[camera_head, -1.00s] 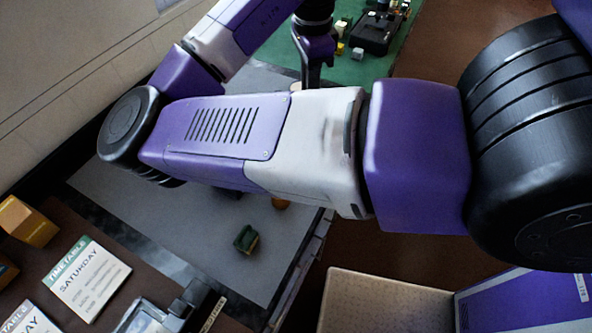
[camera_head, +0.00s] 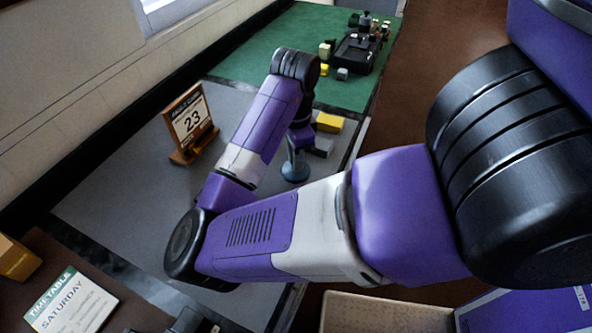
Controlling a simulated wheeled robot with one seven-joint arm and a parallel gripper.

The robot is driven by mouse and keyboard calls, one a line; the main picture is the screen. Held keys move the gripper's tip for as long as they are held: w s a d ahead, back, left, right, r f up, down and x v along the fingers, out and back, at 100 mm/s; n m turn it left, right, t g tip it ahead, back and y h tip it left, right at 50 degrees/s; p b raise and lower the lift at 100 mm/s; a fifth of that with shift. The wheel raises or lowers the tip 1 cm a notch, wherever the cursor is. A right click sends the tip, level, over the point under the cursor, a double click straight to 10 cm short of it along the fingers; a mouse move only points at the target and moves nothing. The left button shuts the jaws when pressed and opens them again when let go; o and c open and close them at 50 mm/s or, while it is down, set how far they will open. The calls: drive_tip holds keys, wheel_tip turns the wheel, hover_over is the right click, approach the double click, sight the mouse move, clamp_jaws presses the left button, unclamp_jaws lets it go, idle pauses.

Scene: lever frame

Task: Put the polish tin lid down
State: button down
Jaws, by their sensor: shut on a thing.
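My gripper (camera_head: 294,152) is at the end of my arm, pointing down over the grey work surface (camera_head: 120,190). Its fingers are small and partly hidden by my wrist. A round blue-grey disc, which looks like the polish tin lid (camera_head: 295,173), sits right at the fingertips, and my gripper is shut on it. The disc is low over the grey surface; I cannot tell whether it touches it. I cannot make out the tin itself.
A yellow block (camera_head: 329,122) and a grey block (camera_head: 321,147) are close to the right of my gripper. A black tray (camera_head: 357,52) with small items lies on the green mat (camera_head: 270,55). Grey surface between calendar and gripper is partly clear.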

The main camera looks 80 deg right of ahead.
drive_tip(key=shift+f, duration=2.2)
drive_tip(key=shift+f, duration=0.2)
drive_tip(key=c, duration=1.3)
unclamp_jaws()
drive_tip(key=shift+r, duration=0.1)
